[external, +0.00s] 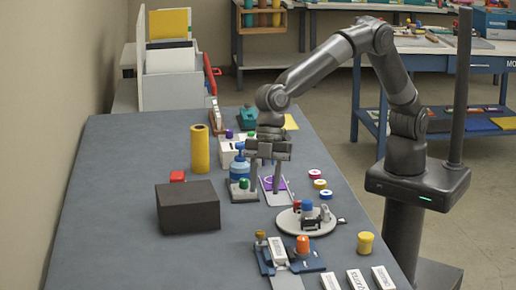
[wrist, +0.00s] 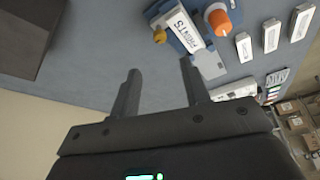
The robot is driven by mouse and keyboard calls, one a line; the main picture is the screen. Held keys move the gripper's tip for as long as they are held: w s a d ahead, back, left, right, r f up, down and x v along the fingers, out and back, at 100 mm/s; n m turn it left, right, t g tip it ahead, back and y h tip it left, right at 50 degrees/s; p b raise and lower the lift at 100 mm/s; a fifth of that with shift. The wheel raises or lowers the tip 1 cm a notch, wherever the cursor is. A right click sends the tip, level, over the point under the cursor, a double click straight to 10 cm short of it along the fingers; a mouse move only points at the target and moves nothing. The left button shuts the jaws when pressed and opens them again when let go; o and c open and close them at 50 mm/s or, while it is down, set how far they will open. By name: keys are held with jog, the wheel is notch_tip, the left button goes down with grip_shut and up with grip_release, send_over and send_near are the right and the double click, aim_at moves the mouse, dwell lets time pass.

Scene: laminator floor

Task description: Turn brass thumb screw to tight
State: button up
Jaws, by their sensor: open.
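The brass thumb screw (external: 260,236) appears as a small brass-coloured knob at the left end of a blue fixture (external: 264,262) near the front of the table. In the wrist view the screw (wrist: 160,36) is at the top, beyond my fingertips, beside a white labelled block (wrist: 182,27). My gripper (external: 264,190) is open and empty, pointing down over the middle of the table. It is farther back than the fixture and apart from the screw. In the wrist view its two fingers (wrist: 160,68) are spread with bare table between them.
An orange knob (external: 302,244) stands on the fixture's right side. A round tray (external: 287,226) with small parts lies between my gripper and the fixture. A dark box (external: 188,206) stands to the left. White labelled blocks (external: 356,280) and a yellow pot (external: 365,243) are at front right.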

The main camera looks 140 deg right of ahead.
aim_at(261, 232)
jog(key=x, duration=1)
jog(key=shift+f, duration=0.25)
grip_shut()
